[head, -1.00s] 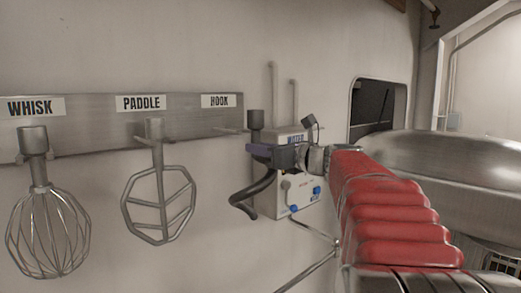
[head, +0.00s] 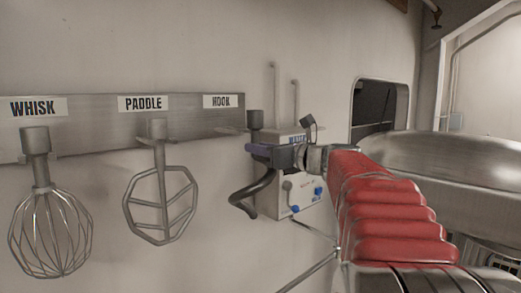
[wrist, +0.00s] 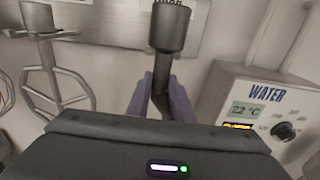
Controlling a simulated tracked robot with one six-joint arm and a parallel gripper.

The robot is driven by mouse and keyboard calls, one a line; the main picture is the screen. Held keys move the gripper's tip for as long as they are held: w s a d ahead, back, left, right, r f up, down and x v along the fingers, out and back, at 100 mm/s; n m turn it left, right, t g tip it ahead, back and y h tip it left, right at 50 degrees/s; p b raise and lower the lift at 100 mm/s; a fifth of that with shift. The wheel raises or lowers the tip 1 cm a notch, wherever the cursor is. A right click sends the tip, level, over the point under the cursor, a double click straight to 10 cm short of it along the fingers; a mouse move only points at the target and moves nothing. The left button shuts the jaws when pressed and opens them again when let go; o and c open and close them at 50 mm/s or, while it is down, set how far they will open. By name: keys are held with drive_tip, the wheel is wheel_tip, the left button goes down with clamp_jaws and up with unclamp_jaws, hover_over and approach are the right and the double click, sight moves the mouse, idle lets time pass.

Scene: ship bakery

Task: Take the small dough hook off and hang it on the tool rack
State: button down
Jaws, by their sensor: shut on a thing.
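The small dough hook (head: 254,191) is dark grey, with a round collar on top and a curled lower end. My gripper (head: 258,148) is shut on its shank just below the collar and holds it upright in the air. In the wrist view the hook's collar (wrist: 170,27) stands up between the purple fingers (wrist: 160,98); its lower part is hidden by my gripper. The tool rack (head: 90,146) is a metal rail on the wall, labelled WHISK, PADDLE and HOOK. The hook is near the peg (head: 231,130) under the HOOK label (head: 220,101), just to its right.
A whisk (head: 48,230) and a paddle (head: 160,205) hang at the left rack places. A water control box (head: 296,198) with pipes is on the wall right behind the hook. A large metal bowl (head: 425,160) stands at the right.

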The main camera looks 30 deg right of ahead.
drive_tip(key=w+a, duration=0.1)
drive_tip(key=w, duration=0.5)
drive_tip(key=shift+w, duration=0.3)
idle(3.4)
drive_tip(key=shift+f, duration=0.4)
idle(1.1)
drive_tip(key=c, duration=1.5)
unclamp_jaws()
drive_tip(key=shift+f, duration=0.1)
drive_tip(key=s, duration=0.4)
drive_tip(key=s+d, duration=0.1)
drive_tip(key=s, duration=0.4)
drive_tip(key=s+d, duration=0.1)
drive_tip(key=s, duration=0.3)
drive_tip(key=shift+s, duration=0.3)
